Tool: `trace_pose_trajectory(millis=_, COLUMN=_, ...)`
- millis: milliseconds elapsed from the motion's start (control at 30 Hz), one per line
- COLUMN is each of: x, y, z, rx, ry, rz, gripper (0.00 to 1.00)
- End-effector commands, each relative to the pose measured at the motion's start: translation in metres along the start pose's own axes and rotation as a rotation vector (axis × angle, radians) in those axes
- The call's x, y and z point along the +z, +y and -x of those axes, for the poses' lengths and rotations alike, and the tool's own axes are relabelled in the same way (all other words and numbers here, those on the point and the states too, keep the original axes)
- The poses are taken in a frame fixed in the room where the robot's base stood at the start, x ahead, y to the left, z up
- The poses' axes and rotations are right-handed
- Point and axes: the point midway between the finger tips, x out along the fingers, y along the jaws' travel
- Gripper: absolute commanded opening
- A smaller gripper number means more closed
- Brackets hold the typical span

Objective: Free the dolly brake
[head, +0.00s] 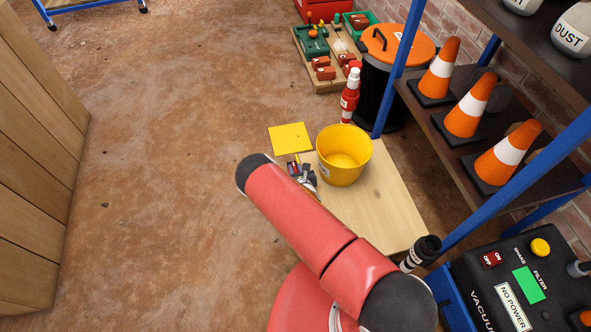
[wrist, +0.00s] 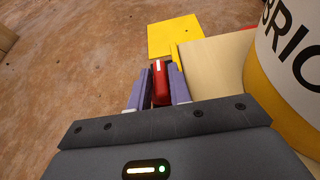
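The dolly (head: 385,215) is a low pale wooden board with a yellow bucket (head: 343,155) on it. A small red part with a white stripe (wrist: 160,82), perhaps the brake lever, is at the board's left edge in the wrist view. My gripper (wrist: 163,80) has its two purple fingers on either side of this red part. I cannot tell whether the fingers press on it. In the head view my gripper (head: 300,170) is beside the bucket at the board's left edge, partly hidden by my red arm. A yellow square plate (head: 290,138) lies just beyond.
Blue-framed shelves with orange cones (head: 466,115) stand at the right. A vacuum unit (head: 520,280) is at lower right. A red-and-white post (head: 350,95) and a black bin with orange lid (head: 390,80) stand behind the dolly. Open floor (head: 170,150) lies left, toward a wooden cabinet (head: 35,150).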

Motion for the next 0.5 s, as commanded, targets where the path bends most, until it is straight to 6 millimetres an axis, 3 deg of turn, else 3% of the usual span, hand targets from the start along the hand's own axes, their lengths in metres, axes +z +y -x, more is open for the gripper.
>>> trace_pose_trajectory(millis=33, x=0.0, y=0.0001, z=0.0001, rx=0.0, ry=0.0, rz=0.0, gripper=0.13)
trace_pose_trajectory(millis=133, x=0.0001, y=0.0, z=0.0001, rx=0.0, ry=0.0, rz=0.0, gripper=0.0)
trace_pose_trajectory(millis=500, x=-0.0009, y=0.0013, z=-0.0003, rx=-0.036, ry=0.0, rz=-0.016, gripper=0.0)
